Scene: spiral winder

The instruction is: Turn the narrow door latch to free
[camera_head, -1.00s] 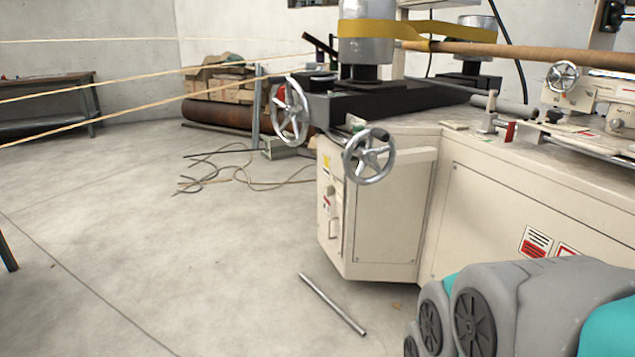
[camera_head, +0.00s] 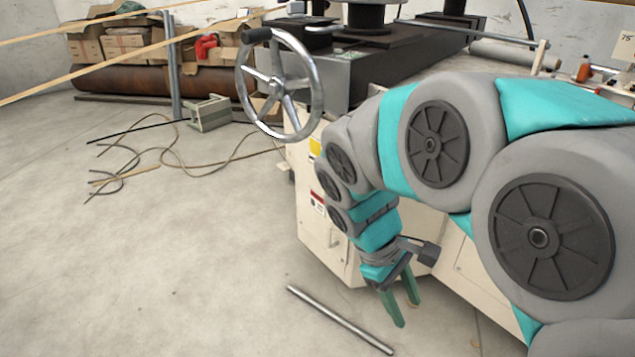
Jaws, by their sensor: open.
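The narrow door (camera_head: 312,225) is the slim cream end panel of the machine cabinet, in the middle of the head view. A small pale handle-like part (camera_head: 333,239) shows low on it, too small to tell whether it is the latch or how it is turned. My arm covers the panel's upper right side. My gripper (camera_head: 407,314) is open and empty, with its two green fingers pointing down. In the picture it is below and right of the narrow door, in front of the cabinet's lower part. I see no contact with the door.
A large handwheel (camera_head: 278,85) juts out above the narrow door. A metal rod (camera_head: 340,320) lies on the floor in front of the cabinet. Loose cables (camera_head: 170,158) and a small grey box (camera_head: 208,113) lie at the left. The floor at front left is clear.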

